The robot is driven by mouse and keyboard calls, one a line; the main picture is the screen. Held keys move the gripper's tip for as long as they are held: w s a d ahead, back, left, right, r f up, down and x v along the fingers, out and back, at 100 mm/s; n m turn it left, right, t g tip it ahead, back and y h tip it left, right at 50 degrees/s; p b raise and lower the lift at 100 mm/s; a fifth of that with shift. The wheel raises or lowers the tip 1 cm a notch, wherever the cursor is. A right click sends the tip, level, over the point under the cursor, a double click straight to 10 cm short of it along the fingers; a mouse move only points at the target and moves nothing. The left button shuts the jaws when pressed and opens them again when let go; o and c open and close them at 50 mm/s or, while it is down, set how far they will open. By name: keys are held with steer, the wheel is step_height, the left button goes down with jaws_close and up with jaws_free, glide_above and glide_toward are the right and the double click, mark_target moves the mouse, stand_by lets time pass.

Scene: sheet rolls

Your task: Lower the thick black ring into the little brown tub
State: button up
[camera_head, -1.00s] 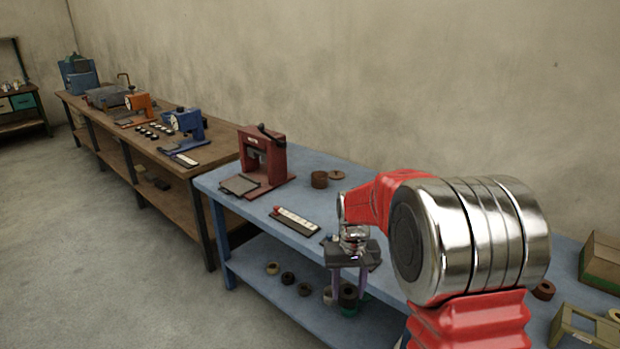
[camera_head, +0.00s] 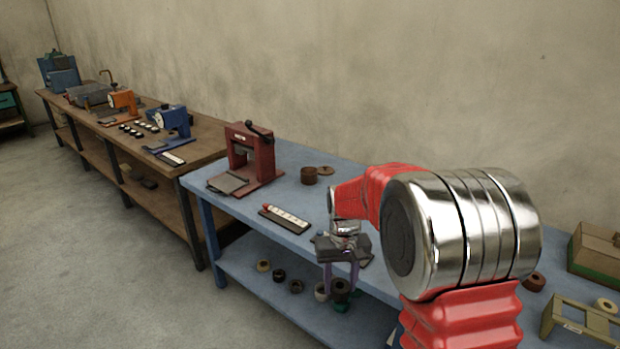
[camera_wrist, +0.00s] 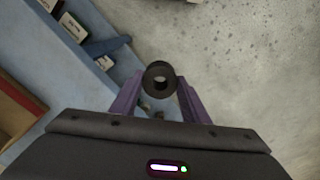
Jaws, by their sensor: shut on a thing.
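My gripper (camera_head: 341,278) points down at the front of the blue bench, its purple fingers shut on the thick black ring (camera_head: 342,286). In the wrist view the ring (camera_wrist: 160,68) sits between the fingertips (camera_wrist: 160,86), its hole facing the camera, with pale floor to its right and the blue bench to its left. The little brown tub (camera_head: 309,176) appears to be the round brown container on the benchtop, behind and left of my gripper. A flat brown disc (camera_head: 325,169) lies beside it. The tub's inside is too small to make out.
A reddish-brown round thing (camera_head: 534,282) and a box (camera_head: 598,252) are at right.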

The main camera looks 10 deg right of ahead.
steer(key=shift+s+f, duration=0.1)
steer(key=shift+f, duration=0.3)
steer(key=s+f, duration=0.3)
steer(key=f, duration=1.1)
steer(key=shift+s+d, duration=0.3)
steer(key=shift+s, duration=0.1)
steer(key=shift+f, duration=0.1)
